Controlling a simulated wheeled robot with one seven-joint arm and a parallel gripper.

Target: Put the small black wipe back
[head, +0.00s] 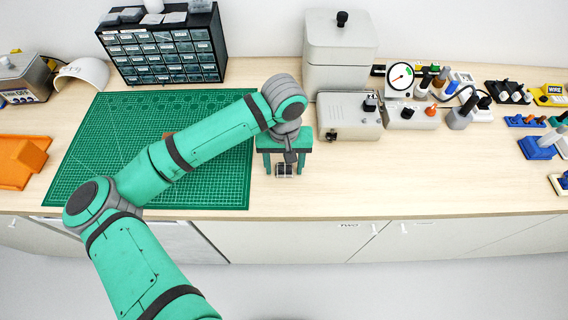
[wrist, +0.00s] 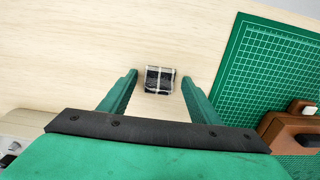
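The small black wipe (wrist: 159,80) looks like a dark folded square with pale bands across it. It lies on the pale wooden bench top, and it also shows in the head view (head: 284,171) just below my gripper. My gripper (head: 285,170) is open, its two green fingers pointing down with the wipe between them from the camera's angle. In the wrist view my gripper (wrist: 160,95) has a finger on each side of the wipe, with bare bench visible between. The fingers do not touch it. Whether the fingertips reach the bench is unclear.
A green cutting mat (head: 100,150) lies left of my gripper; a brown object (wrist: 290,130) rests on it. A drawer cabinet (head: 160,50) stands behind the mat. A grey box (head: 348,118) is right of my gripper. An orange tray (head: 20,160) is far left. Bench at front right is clear.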

